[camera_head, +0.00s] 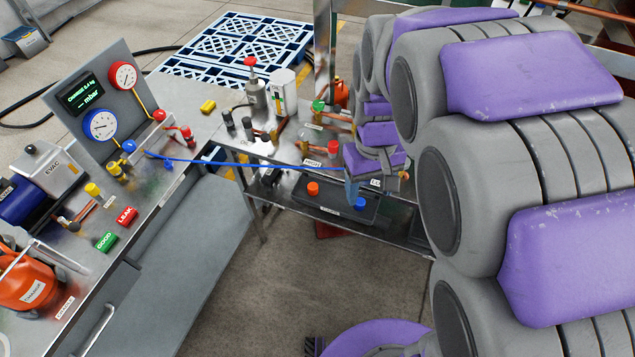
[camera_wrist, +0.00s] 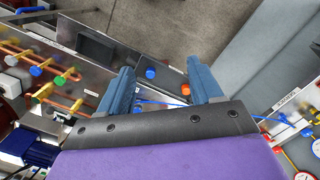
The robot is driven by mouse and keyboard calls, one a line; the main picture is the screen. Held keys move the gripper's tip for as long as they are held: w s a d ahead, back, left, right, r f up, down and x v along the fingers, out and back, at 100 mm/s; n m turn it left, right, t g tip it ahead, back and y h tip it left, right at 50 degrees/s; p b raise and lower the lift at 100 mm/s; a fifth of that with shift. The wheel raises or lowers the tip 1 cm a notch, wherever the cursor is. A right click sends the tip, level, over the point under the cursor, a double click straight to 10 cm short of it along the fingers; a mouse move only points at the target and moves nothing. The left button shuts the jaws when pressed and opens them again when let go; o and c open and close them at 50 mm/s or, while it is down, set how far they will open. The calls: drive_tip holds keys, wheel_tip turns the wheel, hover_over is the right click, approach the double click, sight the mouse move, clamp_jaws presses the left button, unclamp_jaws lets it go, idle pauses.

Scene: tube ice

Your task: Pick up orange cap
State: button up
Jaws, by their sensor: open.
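The orange cap (camera_head: 313,188) stands on a dark tray (camera_head: 292,197) at the lower shelf of the metal bench. A blue cap (camera_head: 361,203) is on the same tray to its right. The blue cap (camera_wrist: 150,73) shows between the fingers. My gripper (camera_wrist: 158,68) is open with nothing held. In the head view, my gripper (camera_head: 352,188) is to the right of the orange cap, above the tray's right part. Its fingers are partly hidden by my wrist.
A blue hose (camera_head: 250,163) runs across the gap between the benches towards my gripper. The bench top (camera_head: 225,133) above the shelf carries copper pipes, a red cap (camera_head: 333,147) and a white canister (camera_head: 283,92). Another bench with gauges (camera_head: 102,124) stands at left. Floor in front is clear.

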drive_tip(key=w+a+f+n, duration=0.1)
drive_tip(key=w+a+f, duration=0.15)
drive_tip(key=w, duration=0.25)
drive_tip(key=w+a+f+n, duration=0.1)
drive_tip(key=w+a, duration=0.2)
drive_tip(key=w, duration=0.3)
drive_tip(key=n+t+b, duration=0.1)
drive_tip(key=n+b, duration=0.2)
drive_tip(key=n, duration=0.1)
hover_over(314, 186)
drive_tip(key=d, duration=0.1)
drive_tip(key=f, duration=1.7)
drive_tip(key=shift+w, duration=0.25)
drive_tip(key=f, duration=0.1)
drive_tip(key=a+f, duration=0.1)
drive_tip(key=shift+a+f, duration=0.15)
drive_tip(key=shift+f, duration=0.2)
drive_tip(key=shift+a+f, duration=0.3)
drive_tip(key=f, duration=0.1)
drive_tip(key=f+b, duration=0.1)
drive_tip(key=f, duration=0.2)
drive_tip(key=shift+s+d+f+b, duration=0.15)
drive_tip(key=shift+s+d+b, duration=0.05)
drive_tip(key=shift+d+b, duration=0.15)
drive_tip(key=shift+d+f, duration=0.1)
drive_tip(key=shift+d, duration=0.05)
